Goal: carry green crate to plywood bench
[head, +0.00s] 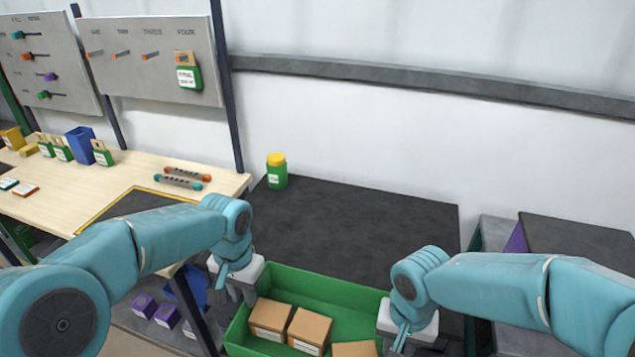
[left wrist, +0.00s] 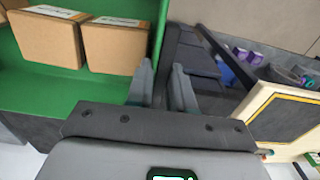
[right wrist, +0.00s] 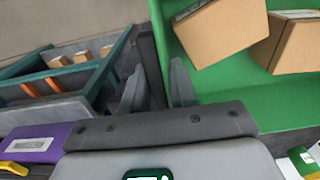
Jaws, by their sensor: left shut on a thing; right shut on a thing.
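The green crate (head: 322,290) is in front of me in the head view, with several cardboard boxes (head: 309,327) inside. My left gripper (head: 236,290) is shut on the crate's left end wall; in the left wrist view its fingers (left wrist: 161,88) straddle that wall. My right gripper (head: 402,338) is shut on the right end wall, and its fingers (right wrist: 162,85) straddle it in the right wrist view. The crate's near side is cut off by the frame. The plywood bench (head: 135,168) is at the left, with a yellow-edged dark mat (head: 135,203) on it.
A dark-topped table (head: 345,225) lies behind the crate, bearing a green jar with a yellow lid (head: 277,172). The bench holds a blue bin (head: 83,146), green-labelled items and two tools (head: 183,178). Purple boxes (head: 144,305) sit on a low shelf. Another dark surface (head: 580,245) is at right.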

